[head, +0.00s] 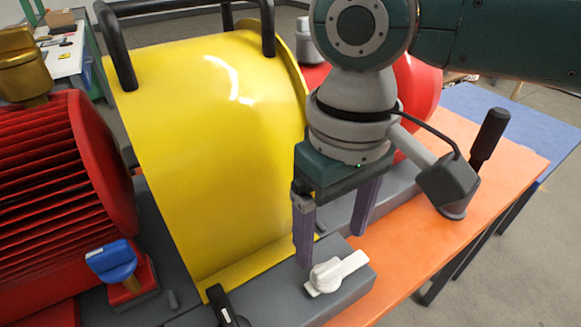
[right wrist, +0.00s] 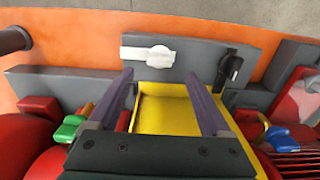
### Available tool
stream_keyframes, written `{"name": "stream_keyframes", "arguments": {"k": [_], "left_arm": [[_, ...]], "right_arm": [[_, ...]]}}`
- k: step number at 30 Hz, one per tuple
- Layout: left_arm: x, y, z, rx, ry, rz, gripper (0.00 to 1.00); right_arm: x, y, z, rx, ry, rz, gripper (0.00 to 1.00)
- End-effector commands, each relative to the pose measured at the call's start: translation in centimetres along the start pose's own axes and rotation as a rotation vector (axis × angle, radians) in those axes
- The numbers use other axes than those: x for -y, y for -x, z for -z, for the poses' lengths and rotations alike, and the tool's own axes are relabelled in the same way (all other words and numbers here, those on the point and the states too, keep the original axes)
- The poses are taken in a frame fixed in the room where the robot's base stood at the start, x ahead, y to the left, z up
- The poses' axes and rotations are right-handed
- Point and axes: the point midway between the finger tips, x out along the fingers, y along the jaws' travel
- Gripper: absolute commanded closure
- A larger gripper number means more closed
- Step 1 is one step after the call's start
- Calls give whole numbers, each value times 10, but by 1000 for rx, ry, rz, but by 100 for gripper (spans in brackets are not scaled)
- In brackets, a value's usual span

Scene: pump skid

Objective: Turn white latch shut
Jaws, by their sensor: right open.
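The white latch (head: 336,272) sits on a grey block (head: 350,295) at the front foot of the yellow guard (head: 205,130). In the right wrist view the white latch (right wrist: 158,57) lies ahead of my fingertips, with its bar lengthwise along the grey block. My right gripper (head: 335,236) is open and empty, pointing down just above and behind the latch. Its two purple fingers are apart and do not appear to touch the latch. My left gripper is not in view.
A black latch (head: 227,306) is left of the white one, and a blue-handled valve (head: 112,262) is farther left. A black upright handle (head: 488,138) stands at the right. The orange base (head: 420,245) is clear right of the block.

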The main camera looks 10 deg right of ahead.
Motion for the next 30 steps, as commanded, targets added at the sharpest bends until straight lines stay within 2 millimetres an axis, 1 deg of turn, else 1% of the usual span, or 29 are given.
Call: {"name": "stream_keyframes", "arguments": {"k": [1,3,6,9,13,20,23,30], "left_arm": [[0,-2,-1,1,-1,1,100],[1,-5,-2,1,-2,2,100],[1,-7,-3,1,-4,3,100],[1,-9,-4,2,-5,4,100],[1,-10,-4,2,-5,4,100],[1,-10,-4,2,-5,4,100],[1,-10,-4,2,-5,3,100],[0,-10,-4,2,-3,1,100]], "right_arm": [[0,-12,-1,2,-1,-1,18],[0,-25,0,1,-1,-1,18],[0,-42,0,1,1,-1,18],[1,-52,0,0,1,0,18],[0,-59,0,-2,2,0,18],[0,-59,0,-2,2,0,18],[0,-59,0,-2,2,0,26],[0,-59,0,-2,2,0,53]]}}
